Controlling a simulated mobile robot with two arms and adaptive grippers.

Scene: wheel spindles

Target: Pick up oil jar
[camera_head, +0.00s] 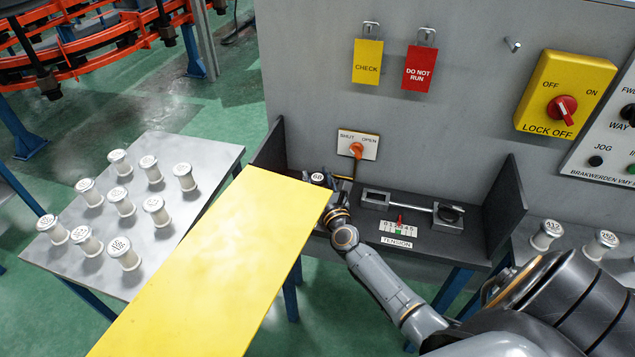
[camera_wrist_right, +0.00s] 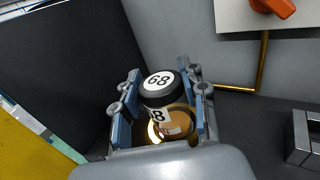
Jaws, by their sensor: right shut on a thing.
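The oil jar has a dark cap with a white label marked 68 and an amber body. In the right wrist view the oil jar (camera_wrist_right: 160,92) sits between the blue-padded fingers of my right gripper (camera_wrist_right: 163,100), which is shut on it. In the head view the jar's labelled cap (camera_head: 317,177) shows behind the right end of a yellow panel. My right gripper (camera_head: 336,196) is beside it, partly hidden by the panel. The jar is at the left end of the dark shelf; I cannot tell whether it touches the shelf. My left gripper is not in view.
The large yellow panel (camera_head: 220,260) covers the centre left. Several white spindles stand on the left grey table (camera_head: 205,150); two more (camera_head: 546,235) are at right. The dark shelf (camera_head: 468,200) has side walls and a tension gauge (camera_head: 398,229). An orange valve handle (camera_head: 356,150) is above.

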